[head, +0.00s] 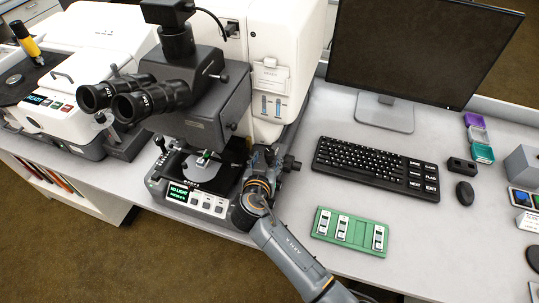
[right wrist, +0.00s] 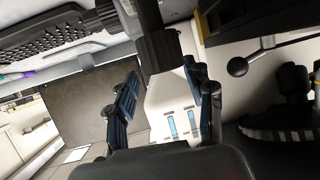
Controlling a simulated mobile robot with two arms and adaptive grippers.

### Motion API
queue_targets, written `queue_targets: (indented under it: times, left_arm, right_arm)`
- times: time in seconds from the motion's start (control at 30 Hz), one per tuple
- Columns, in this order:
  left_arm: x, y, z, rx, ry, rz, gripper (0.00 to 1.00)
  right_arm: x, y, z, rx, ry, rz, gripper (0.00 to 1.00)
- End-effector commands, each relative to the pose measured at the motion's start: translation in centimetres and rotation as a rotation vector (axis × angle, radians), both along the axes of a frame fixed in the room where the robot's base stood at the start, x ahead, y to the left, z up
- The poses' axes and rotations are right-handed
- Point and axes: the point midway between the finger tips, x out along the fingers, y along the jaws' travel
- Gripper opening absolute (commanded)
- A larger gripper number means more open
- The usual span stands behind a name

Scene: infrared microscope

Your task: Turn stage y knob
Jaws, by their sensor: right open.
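The microscope (head: 205,115) stands at the bench's front edge, with its dark stage (head: 195,172) under the black eyepieces. My right gripper (head: 262,158) is just right of the stage, beside the microscope's side. In the right wrist view its two blue-padded fingers (right wrist: 163,80) are open. A dark ribbed knob (right wrist: 160,50) on a thick shaft lies between the fingertips, with a visible gap to the left finger; contact on the right is unclear. I cannot tell which stage knob it is. In the head view my gripper hides this spot. My left gripper is not in view.
A dark knob (head: 291,163) sticks out just right of my gripper. A display panel (head: 190,196) sits in front of the stage. A keyboard (head: 375,167), a monitor (head: 420,45) and a green slide holder (head: 350,232) are to the right. The wrist view shows a ball-ended lever (right wrist: 238,66).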

Motion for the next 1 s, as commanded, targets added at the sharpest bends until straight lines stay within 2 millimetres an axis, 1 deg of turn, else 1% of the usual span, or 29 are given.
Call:
queue_targets:
  times: [0.03,0.1,0.2,0.3,0.43,0.67,0.7,0.77,0.8,0.93,1.0]
  left_arm:
    - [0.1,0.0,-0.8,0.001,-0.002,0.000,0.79]
    - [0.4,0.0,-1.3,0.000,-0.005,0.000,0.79]
    - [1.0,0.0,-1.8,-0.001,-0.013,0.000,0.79]
    - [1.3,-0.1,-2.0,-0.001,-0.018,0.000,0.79]
    - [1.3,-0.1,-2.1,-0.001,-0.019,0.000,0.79]
    - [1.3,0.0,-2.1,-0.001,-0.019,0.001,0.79]
    - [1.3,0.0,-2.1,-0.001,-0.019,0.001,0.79]
    - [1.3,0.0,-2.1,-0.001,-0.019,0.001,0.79]
    - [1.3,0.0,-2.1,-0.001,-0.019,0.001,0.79]
    - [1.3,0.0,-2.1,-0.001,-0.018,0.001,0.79]
    - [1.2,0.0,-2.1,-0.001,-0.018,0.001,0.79]
  right_arm:
    - [1.0,-0.2,-0.7,-0.003,-0.003,0.001,0.52]
    - [2.1,-0.3,-1.2,-0.002,-0.002,0.001,0.52]
    - [3.3,-0.5,-1.7,-0.001,-0.001,0.000,0.52]
    - [4.1,-0.6,-1.9,-0.001,0.000,0.000,0.52]
    - [4.6,-0.7,-2.0,0.000,0.000,0.001,0.52]
    - [4.6,-0.7,-2.0,0.001,0.001,0.001,0.52]
    - [4.6,-0.7,-2.0,0.000,0.001,0.000,0.48]
    - [4.6,-0.7,-2.0,0.000,0.001,0.000,0.36]
    - [4.6,-0.7,-2.0,-0.001,0.001,0.000,0.28]
    - [4.6,-0.7,-2.0,-0.001,0.001,0.000,0.01]
    - [4.6,-0.7,-2.0,-0.001,0.001,0.000,0.00]
